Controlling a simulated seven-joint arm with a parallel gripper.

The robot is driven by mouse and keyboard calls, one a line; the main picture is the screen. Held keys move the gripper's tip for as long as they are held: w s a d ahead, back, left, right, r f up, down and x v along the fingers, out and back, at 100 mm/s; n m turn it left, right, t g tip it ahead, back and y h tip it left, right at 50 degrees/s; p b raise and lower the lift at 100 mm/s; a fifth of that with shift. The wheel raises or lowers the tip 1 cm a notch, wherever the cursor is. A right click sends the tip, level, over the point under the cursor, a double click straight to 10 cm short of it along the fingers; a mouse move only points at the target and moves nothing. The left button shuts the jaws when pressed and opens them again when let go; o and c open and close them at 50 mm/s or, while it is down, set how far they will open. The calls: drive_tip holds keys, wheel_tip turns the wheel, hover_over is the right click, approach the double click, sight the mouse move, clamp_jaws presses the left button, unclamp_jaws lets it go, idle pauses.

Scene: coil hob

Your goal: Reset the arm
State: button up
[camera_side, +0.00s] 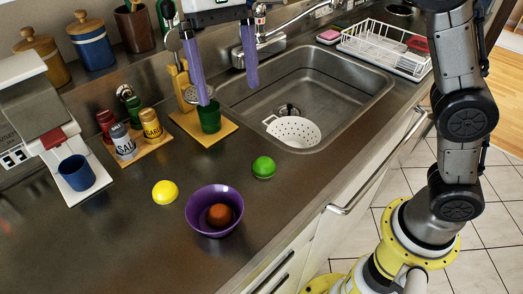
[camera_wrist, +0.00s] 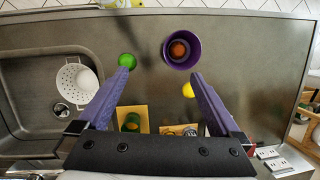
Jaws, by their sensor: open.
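My gripper (camera_side: 228,94) is open and empty, its two purple fingers pointing down above the counter (camera_side: 110,230), near the sink's left side. In the wrist view my gripper (camera_wrist: 158,74) has its fingers spread wide with nothing between the tips. A purple bowl (camera_side: 195,222) stands on the counter with an orange-brown round fruit (camera_side: 219,214) inside; the bowl (camera_wrist: 168,60) also shows in the wrist view. A green round fruit (camera_side: 263,167) and a yellow one (camera_side: 165,192) lie on the counter beside the bowl, apart from it.
The sink (camera_side: 350,92) holds a white colander (camera_side: 294,131). Spice jars (camera_side: 124,142), a coffee machine (camera_side: 45,120) with a blue mug (camera_side: 76,173), and a dish rack (camera_side: 385,48) stand around. The front-left counter is clear.

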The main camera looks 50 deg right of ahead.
drive_tip(key=s+d+r+m+t, duration=0.25)
drive_tip(key=s+d+t, duration=0.25)
drive_tip(key=s+d, duration=0.85)
drive_tip(key=s+d+f+n+t+h, duration=0.1)
drive_tip(key=s+d+f+n+t, duration=0.2)
drive_tip(key=d+f, duration=0.5)
drive_tip(key=shift+s+f+n+t, duration=0.4)
drive_tip(key=shift+s+f, duration=0.8)
drive_tip(key=shift+f, duration=0.8)
